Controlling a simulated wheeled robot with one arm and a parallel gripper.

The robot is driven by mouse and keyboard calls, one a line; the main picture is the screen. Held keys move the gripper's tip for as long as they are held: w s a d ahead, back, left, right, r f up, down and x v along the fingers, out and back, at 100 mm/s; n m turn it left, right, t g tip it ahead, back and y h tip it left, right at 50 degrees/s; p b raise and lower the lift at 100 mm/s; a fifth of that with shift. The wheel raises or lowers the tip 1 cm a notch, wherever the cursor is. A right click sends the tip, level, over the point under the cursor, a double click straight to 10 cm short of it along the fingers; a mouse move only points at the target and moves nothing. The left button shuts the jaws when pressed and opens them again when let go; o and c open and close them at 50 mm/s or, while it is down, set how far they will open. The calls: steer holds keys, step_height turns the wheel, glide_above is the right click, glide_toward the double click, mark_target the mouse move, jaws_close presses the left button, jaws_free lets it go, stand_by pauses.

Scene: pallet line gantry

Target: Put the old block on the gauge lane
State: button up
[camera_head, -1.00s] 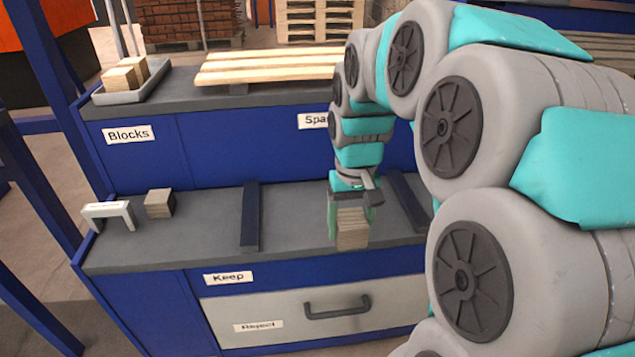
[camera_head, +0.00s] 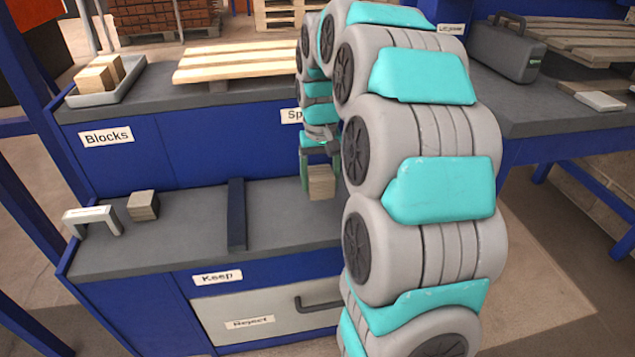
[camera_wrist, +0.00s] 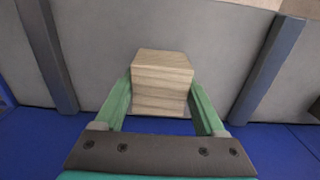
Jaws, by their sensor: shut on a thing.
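My gripper (camera_head: 320,178) is shut on a wooden block (camera_head: 321,184), whose pale top and grained front also show in the wrist view (camera_wrist: 162,80). The green fingers press on its left and right sides. The block is held over the lower grey shelf, right of a dark divider strip (camera_head: 237,215). In the wrist view, bare grey surface lies beyond the block, between two dark strips (camera_wrist: 48,55) (camera_wrist: 268,68). I cannot tell exactly how high the block is above it. Another, greyer block (camera_head: 143,205) sits on the shelf at the left, beside a white bracket-shaped gauge (camera_head: 92,217).
A grey tray (camera_head: 128,88) with light blocks stands on the upper shelf above the "Blocks" label. A slatted wooden pallet (camera_head: 235,64) lies beside it. A drawer (camera_head: 262,310) labelled "Reject" is below the lower shelf. A dark case (camera_head: 507,50) stands on the right-hand table.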

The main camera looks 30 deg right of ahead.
mark_target(318, 188)
steer(key=shift+w+d+f, duration=0.1)
steer(key=shift+w+d, duration=0.05)
steer(key=shift+w, duration=0.5)
steer(key=shift+w+d, duration=0.1)
steer(key=shift+w, duration=0.5)
step_height(318, 188, down, 3)
steer(key=shift+s+f+p, duration=0.1)
steer(key=shift+s+p, duration=0.05)
steer(key=shift+p, duration=0.25)
steer(key=shift+f, duration=0.15)
steer(key=shift+f, duration=0.4)
steer(key=shift+f+b, duration=0.2)
steer(key=shift+b, duration=0.1)
steer(key=o, duration=1.4)
